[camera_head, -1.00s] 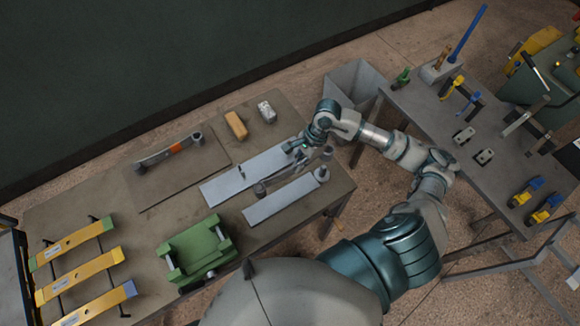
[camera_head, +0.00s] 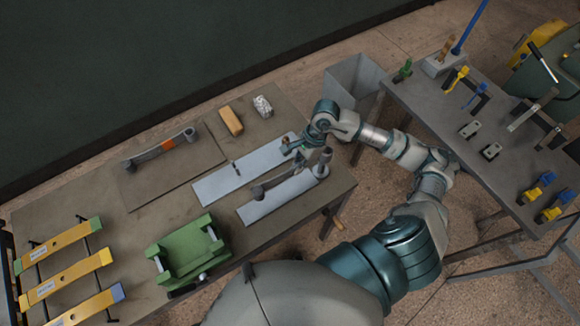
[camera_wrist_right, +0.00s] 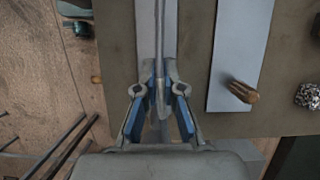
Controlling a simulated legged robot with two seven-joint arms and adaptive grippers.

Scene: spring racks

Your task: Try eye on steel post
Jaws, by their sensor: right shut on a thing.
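My right gripper (camera_head: 292,150) is shut on a long grey bar (camera_head: 287,180), which runs above the near pale metal plate (camera_head: 270,208). The bar has a round eye (camera_head: 258,192) at its left end. Its right end comes close to the steel post (camera_head: 325,157), which stands at the plate's right end. I cannot tell whether an eye is around the post or only beside it. In the right wrist view the bar (camera_wrist_right: 158,40) runs straight up from between my blue-padded fingers (camera_wrist_right: 158,92). My left gripper is not in view.
A second pale plate (camera_head: 225,180) with a small pin lies behind. A brown board (camera_head: 175,175) bears another bar with an orange mark (camera_head: 165,144). A green fixture (camera_head: 188,250), yellow bars (camera_head: 70,263), a tan block (camera_head: 231,121) and a right-hand tool table (camera_head: 490,130) surround.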

